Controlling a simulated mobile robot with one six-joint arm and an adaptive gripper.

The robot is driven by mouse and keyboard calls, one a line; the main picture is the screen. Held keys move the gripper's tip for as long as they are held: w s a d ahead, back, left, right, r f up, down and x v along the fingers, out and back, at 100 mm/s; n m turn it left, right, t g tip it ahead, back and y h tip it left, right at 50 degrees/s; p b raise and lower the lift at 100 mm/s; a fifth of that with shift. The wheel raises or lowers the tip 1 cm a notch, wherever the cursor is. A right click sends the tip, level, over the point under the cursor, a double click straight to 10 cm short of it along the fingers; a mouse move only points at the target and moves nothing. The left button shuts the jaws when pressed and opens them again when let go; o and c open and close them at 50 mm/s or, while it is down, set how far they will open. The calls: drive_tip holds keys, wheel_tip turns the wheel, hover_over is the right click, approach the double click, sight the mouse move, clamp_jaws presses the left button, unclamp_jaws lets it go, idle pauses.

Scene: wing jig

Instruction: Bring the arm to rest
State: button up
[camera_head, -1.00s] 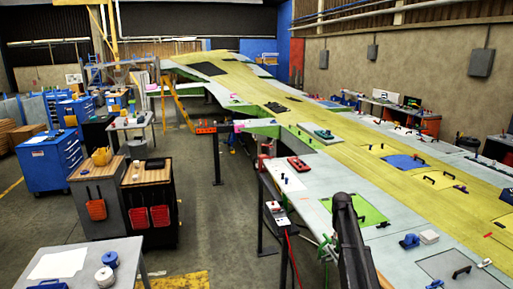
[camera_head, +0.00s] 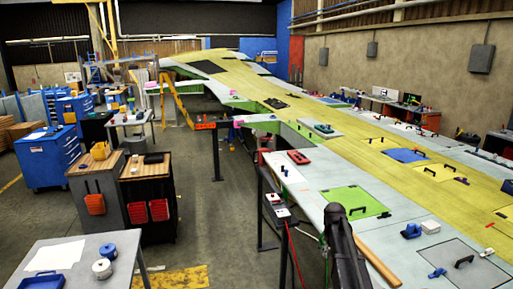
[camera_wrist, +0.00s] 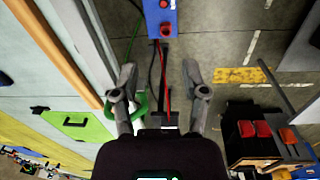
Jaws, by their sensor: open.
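My gripper (camera_wrist: 158,72) shows in the wrist view with its two grey fingers spread apart. Nothing is between the fingertips, and the concrete floor with a dark post and a red cable lies beyond them. In the head view a dark link of my arm (camera_head: 343,250) rises from the bottom edge, in front of the near edge of the wing. The gripper itself cannot be made out in the head view.
The long yellow and grey wing (camera_head: 405,185) fills the right side, with a green panel (camera_head: 355,201) near my arm. A small control box (camera_head: 276,203) stands on a post beside it. A grey table (camera_head: 125,246) stands at front left. Open floor (camera_head: 215,225) lies between.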

drive_tip(key=s+a+f+b, duration=0.4)
drive_tip(key=s+f+b, duration=0.2)
drive_tip(key=s, duration=0.2)
drive_tip(key=s+a+f+m+b, duration=0.1)
drive_tip(key=s+a+f+b, duration=0.2)
drive_tip(key=s+f+b, duration=0.3)
drive_tip(key=s+a+f+m+y+b, duration=0.1)
drive_tip(key=s+a+f+b, duration=0.3)
drive_tip(key=s, duration=0.7)
wheel_tip(320, 180, down, 3)
drive_tip(key=shift+a+f+b, duration=0.15)
drive_tip(key=shift+a+b, duration=0.2)
drive_tip(key=shift+b, duration=0.75)
